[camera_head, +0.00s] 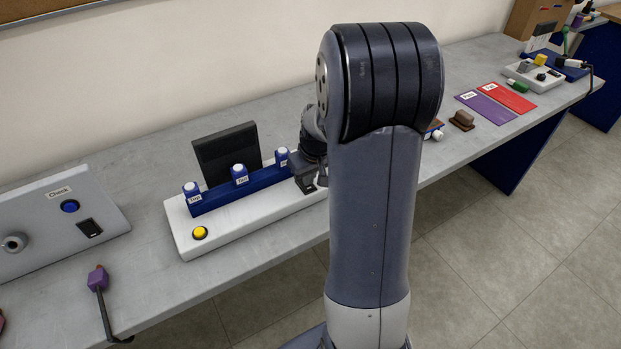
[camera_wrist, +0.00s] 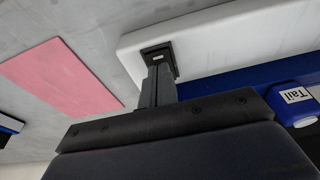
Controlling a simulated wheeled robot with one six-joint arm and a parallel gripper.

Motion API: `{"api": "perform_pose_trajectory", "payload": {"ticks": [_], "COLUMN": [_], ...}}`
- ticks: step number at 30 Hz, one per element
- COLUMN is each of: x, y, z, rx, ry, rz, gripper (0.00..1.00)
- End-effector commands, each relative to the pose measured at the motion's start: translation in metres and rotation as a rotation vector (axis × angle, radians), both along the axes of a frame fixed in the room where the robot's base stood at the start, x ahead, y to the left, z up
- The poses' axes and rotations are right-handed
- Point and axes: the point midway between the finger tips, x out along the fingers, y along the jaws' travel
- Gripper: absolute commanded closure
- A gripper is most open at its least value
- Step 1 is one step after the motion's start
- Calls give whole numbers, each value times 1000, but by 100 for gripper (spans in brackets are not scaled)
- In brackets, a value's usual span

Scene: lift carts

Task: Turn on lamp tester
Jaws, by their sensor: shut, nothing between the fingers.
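The lamp tester is a long white base (camera_head: 215,240) with a blue bar (camera_head: 212,198) carrying several labelled blue blocks with white tops. A yellow button (camera_head: 200,233) sits at its left end, and a dark panel (camera_head: 228,150) stands behind it. In the wrist view, a blue block labelled Tail (camera_wrist: 297,104) is at the right. My gripper (camera_head: 311,186) is shut and empty at the tester's right part. In the wrist view its fingers (camera_wrist: 160,80) reach a small black switch-like piece (camera_wrist: 158,50) on the white base; I cannot tell whether they touch. My arm hides the tester's right end.
A grey Check panel (camera_head: 45,235) with a blue button stands at the left, with a purple plug (camera_head: 97,278) in front. To the right are a brown block (camera_head: 462,120), purple (camera_head: 485,110) and red (camera_head: 507,97) mats, and a white unit (camera_head: 535,77).

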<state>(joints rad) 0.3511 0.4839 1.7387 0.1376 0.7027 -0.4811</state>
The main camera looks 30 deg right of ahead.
Motion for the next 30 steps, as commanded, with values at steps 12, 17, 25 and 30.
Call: {"api": "perform_pose_trajectory", "payload": {"ticks": [12,17,25,30], "x": [3,4,-2,-16], "y": [0,3,7,7], "z": [3,18,56,82], "rx": [0,-1,-2,-2], "ry": [0,-2,-6,-5], "rz": [0,1,1,0], "gripper": [100,100,100,100]}}
